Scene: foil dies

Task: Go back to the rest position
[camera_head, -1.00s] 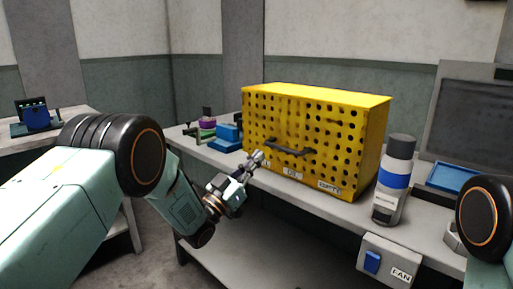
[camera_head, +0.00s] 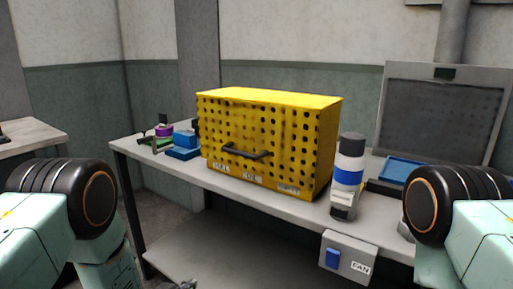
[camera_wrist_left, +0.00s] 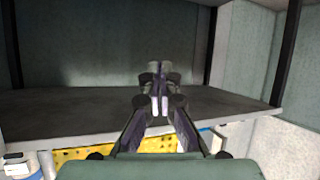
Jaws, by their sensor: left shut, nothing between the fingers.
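My left gripper (camera_wrist_left: 160,106) is shut and empty in the left wrist view. In the head view only a small part of the left gripper (camera_head: 182,285) shows at the bottom edge, low in front of the bench and clear of the yellow box. My left arm comes in at the lower left. My right arm shows at the right edge, and its gripper is out of view.
A yellow perforated box (camera_head: 265,145) with a dark handle stands on the grey bench (camera_head: 215,199). A bottle (camera_head: 347,178) stands right of it, above a fan switch box (camera_head: 347,258). Blue items (camera_head: 184,146) lie to its left.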

